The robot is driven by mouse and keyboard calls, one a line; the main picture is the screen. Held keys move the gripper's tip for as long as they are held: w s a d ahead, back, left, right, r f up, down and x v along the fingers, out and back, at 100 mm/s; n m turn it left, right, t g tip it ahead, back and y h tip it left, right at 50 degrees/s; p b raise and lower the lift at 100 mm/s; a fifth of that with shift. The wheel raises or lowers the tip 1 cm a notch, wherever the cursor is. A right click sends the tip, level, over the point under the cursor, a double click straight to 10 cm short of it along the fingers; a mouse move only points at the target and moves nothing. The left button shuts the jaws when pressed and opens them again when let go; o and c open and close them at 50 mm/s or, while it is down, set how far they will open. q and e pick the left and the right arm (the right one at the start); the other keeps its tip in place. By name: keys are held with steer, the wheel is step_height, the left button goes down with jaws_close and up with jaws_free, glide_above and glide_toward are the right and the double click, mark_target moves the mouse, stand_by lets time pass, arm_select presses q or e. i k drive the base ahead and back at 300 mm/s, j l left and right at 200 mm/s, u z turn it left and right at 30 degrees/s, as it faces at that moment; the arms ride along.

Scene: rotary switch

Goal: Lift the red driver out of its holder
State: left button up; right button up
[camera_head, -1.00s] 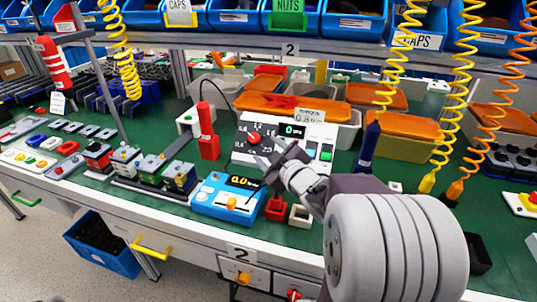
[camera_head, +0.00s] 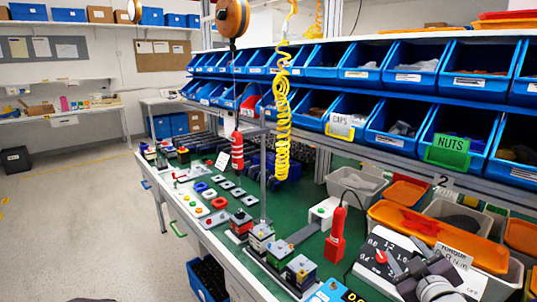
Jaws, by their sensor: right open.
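A red upright tool (camera_head: 337,236) with a dark cord from its narrow top stands on the green bench, right of centre. Its lower part is a wider red block; I cannot tell where tool and holder part. Another red cylinder (camera_head: 237,150) hangs below an orange reel, further left, with a white tag beside it. My right gripper (camera_head: 402,268) is open at the lower right, in front of the dial panel (camera_head: 372,243) and close to its red knob (camera_head: 381,256). It is right of the upright red tool and apart from it. My left gripper is not in view.
A yellow coiled hose (camera_head: 283,110) and a grey post (camera_head: 263,165) stand left of the upright tool. Small switch boxes (camera_head: 262,236) line the front edge. Blue bins (camera_head: 385,125) fill the back racks. Orange-lidded boxes (camera_head: 405,193) lie behind the panel.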

mark_target(340, 213)
steer(key=k+j, duration=0.1)
steer(key=k, duration=0.4)
steer(key=k+j, duration=0.1)
steer(key=k, duration=0.4)
